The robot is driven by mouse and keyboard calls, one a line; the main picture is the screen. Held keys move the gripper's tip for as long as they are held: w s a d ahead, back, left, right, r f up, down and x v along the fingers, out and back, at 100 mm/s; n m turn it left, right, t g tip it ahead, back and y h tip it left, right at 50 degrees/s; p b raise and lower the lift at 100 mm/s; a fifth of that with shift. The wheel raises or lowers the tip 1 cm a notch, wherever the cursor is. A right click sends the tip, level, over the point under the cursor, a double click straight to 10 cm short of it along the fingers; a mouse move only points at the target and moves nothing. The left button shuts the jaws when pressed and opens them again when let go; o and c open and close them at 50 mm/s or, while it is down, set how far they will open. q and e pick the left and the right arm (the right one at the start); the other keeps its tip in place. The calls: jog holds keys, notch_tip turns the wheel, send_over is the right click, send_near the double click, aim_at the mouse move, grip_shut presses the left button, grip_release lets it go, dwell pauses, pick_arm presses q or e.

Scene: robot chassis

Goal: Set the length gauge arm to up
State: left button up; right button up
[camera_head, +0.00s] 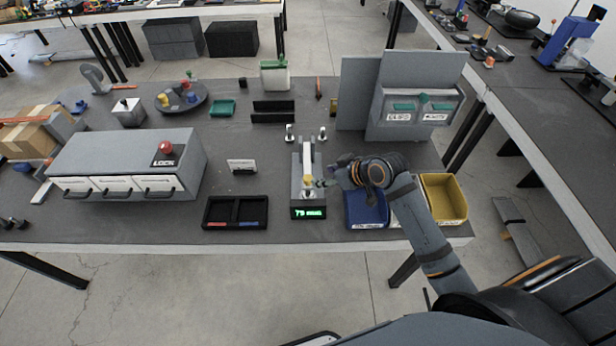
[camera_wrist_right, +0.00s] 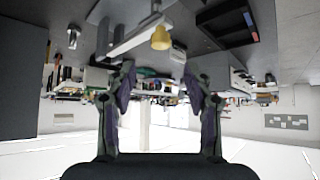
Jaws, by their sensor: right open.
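The length gauge (camera_head: 296,189) stands near the table's front edge, with a lit green display on its front. Its pale arm (camera_head: 307,153) runs from the back toward the front and ends in a yellow knob (camera_head: 308,179). The arm looks lowered along the gauge; its exact tilt is unclear. The arm (camera_wrist_right: 130,43) and yellow knob (camera_wrist_right: 160,38) show upside down in the right wrist view. My right gripper (camera_head: 322,183) is just right of the knob; in the wrist view it (camera_wrist_right: 160,85) is open and empty, with the knob beyond its fingers. My left gripper is out of view.
A blue bin (camera_head: 366,211) and yellow bin (camera_head: 443,196) stand right of the gauge, under and beside my right arm. A black divided tray (camera_head: 235,212) lies to the left. A grey drawer unit (camera_head: 125,165) stands farther left. Two small posts stand behind the gauge.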

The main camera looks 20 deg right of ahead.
aim_at(308, 178)
jog(key=p+x, duration=0.1)
jog(key=x, duration=0.9)
jog(key=shift+w+f, duration=0.1)
grip_shut()
